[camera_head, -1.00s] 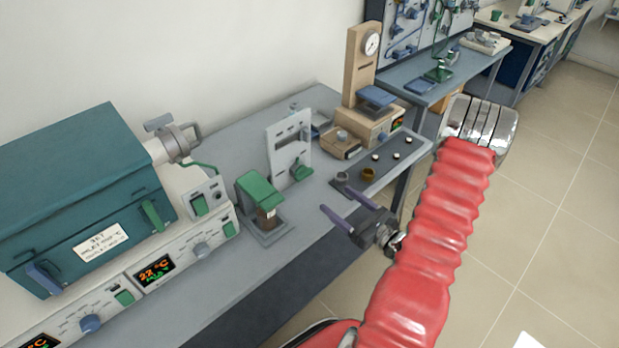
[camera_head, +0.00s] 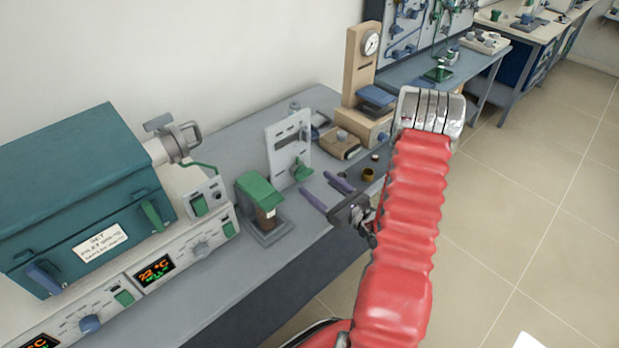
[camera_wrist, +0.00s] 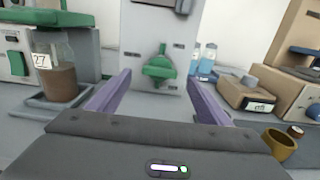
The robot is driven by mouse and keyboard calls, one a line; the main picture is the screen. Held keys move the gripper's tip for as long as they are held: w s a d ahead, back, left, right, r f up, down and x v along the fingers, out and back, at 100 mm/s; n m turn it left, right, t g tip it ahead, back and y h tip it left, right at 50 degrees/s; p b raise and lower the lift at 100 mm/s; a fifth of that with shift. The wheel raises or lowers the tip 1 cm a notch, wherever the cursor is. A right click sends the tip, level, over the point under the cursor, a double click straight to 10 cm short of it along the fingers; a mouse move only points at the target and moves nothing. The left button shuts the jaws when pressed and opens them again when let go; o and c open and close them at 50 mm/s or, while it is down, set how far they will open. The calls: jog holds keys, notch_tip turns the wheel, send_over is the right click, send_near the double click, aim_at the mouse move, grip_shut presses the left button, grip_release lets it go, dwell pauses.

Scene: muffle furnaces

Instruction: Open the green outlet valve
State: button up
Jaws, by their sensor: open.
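The green outlet valve (camera_head: 301,169) is a small green handle low on the front of an upright light-grey panel (camera_head: 283,140). In the wrist view the valve (camera_wrist: 158,66) is near the picture's middle, with its handle lying roughly crosswise. My gripper (camera_head: 315,183) is open and empty, its two purple fingers pointing at the panel. In the wrist view the fingers of my gripper (camera_wrist: 158,80) stand apart on either side below the valve. They look short of it, and no contact shows.
A green-topped dispenser with a brown container (camera_head: 265,213) stands left of the panel. Bottles (camera_wrist: 204,60) and a beige box (camera_wrist: 246,92) are to its right. A brass cup (camera_wrist: 279,142) is near the right finger. A teal furnace (camera_head: 80,190) is at far left.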

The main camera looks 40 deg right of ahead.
aim_at(307, 176)
jog(key=shift+w+a, duration=0.2)
jog(key=shift+w, duration=1.05)
jog(key=shift+w+a, duration=0.15)
jog(key=shift+w, duration=1.05)
jog(key=shift+c, duration=0.2)
jog(key=c, duration=0.9)
jog(key=shift+d, duration=0.25)
jog(key=shift+c, duration=0.5)
jog(key=shift+a, duration=0.15)
